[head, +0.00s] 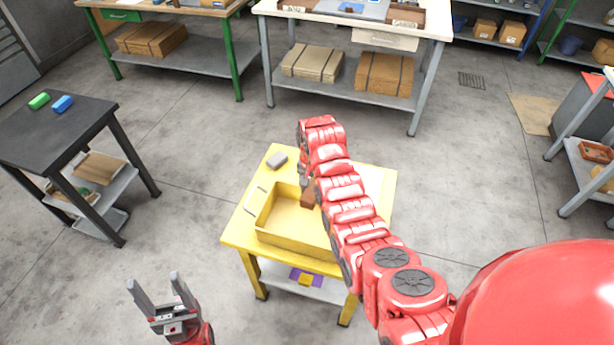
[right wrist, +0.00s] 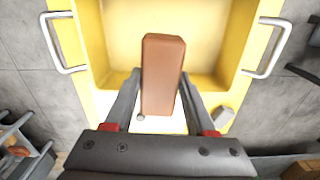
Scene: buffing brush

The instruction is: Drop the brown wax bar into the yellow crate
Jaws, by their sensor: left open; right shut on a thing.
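The brown wax bar (head: 308,198) is in my right gripper (right wrist: 160,80), and in the right wrist view the bar (right wrist: 162,72) stands out between its two fingers. The yellow crate (head: 288,239) sits on a yellow table. In the right wrist view the bar is over the open inside of the crate (right wrist: 118,35); its exact height above the floor is hard to tell. My right arm hides the crate's right part in the head view. My left gripper (head: 156,287) is open and empty, to the left of the table and away from it.
A grey bar (head: 277,160) lies on the yellow table (head: 238,233) behind the crate. A black table (head: 50,125) at the left bears a green bar (head: 39,101) and a blue bar (head: 62,103). Workbenches stand at the back. The floor between is clear.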

